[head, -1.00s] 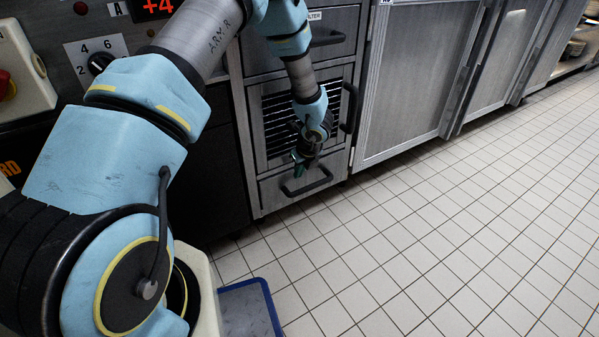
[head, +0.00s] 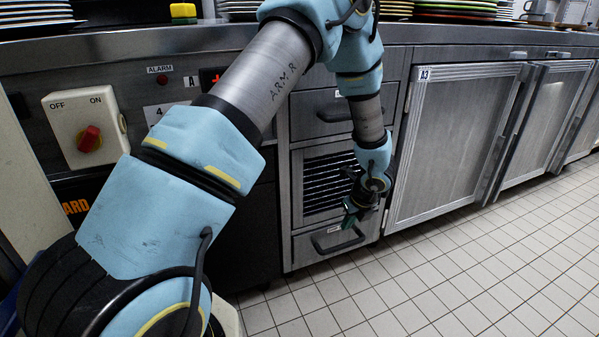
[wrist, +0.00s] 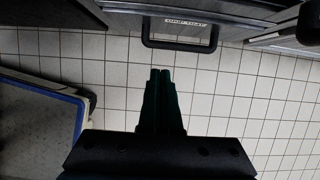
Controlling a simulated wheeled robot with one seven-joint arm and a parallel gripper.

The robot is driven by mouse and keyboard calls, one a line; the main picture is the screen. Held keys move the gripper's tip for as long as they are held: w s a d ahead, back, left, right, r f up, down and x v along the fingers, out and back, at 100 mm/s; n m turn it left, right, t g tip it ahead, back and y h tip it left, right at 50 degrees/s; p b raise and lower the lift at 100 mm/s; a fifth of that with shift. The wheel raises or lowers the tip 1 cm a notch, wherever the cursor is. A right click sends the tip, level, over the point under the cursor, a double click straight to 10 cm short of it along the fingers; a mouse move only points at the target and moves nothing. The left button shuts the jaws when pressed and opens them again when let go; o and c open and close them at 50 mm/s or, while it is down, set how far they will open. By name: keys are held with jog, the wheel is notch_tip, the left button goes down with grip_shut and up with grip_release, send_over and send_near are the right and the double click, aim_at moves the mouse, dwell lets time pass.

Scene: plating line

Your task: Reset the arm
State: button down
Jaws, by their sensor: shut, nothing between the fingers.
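My arm reaches from the lower left across the head view and hangs down in front of the steel cabinets. My gripper (head: 352,218) points down beside the low drawer with a black handle (head: 338,240). In the wrist view my gripper (wrist: 160,73) shows its two dark green fingers together, with nothing between them. Tiled floor lies beyond the fingertips. The drawer handle also shows at the top of the wrist view (wrist: 180,46), apart from the fingers.
A vented panel (head: 328,183) and an upper drawer handle (head: 338,114) are close to my arm. Cabinet doors (head: 455,140) line the right. Stacked plates (head: 455,10) stand on the counter. A blue-edged tray or mat (wrist: 40,112) is at left in the wrist view. The tiled floor (head: 500,260) at right is clear.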

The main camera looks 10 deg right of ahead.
jog(key=w+a+r+n+g+y, duration=0.1)
jog(key=a+r+n, duration=0.55)
jog(key=a, duration=0.25)
jog(key=w+a+r+n+g, duration=0.1)
jog(key=a+r+n, duration=0.4)
jog(key=a+n, duration=0.3)
jog(key=s+a+r+n+h, duration=0.1)
jog(key=s+a+r+n, duration=0.35)
jog(key=a+n, duration=0.4)
jog(key=s+a+r+n+h, duration=0.1)
jog(key=s+a+r+n, duration=0.4)
jog(key=a+n, duration=0.4)
jog(key=w+p+v, duration=0.3)
jog(key=p+v, duration=1.2)
jog(key=p, duration=0.1)
jog(key=w+d+r+p+v, duration=0.1)
jog(key=w+p+v, duration=0.2)
jog(key=p+v, duration=1.3)
jog(key=shift+r+g+p, duration=0.35)
jog(key=shift+g+p, duration=0.05)
jog(key=shift+p, duration=0.15)
jog(key=shift+s+d, duration=0.1)
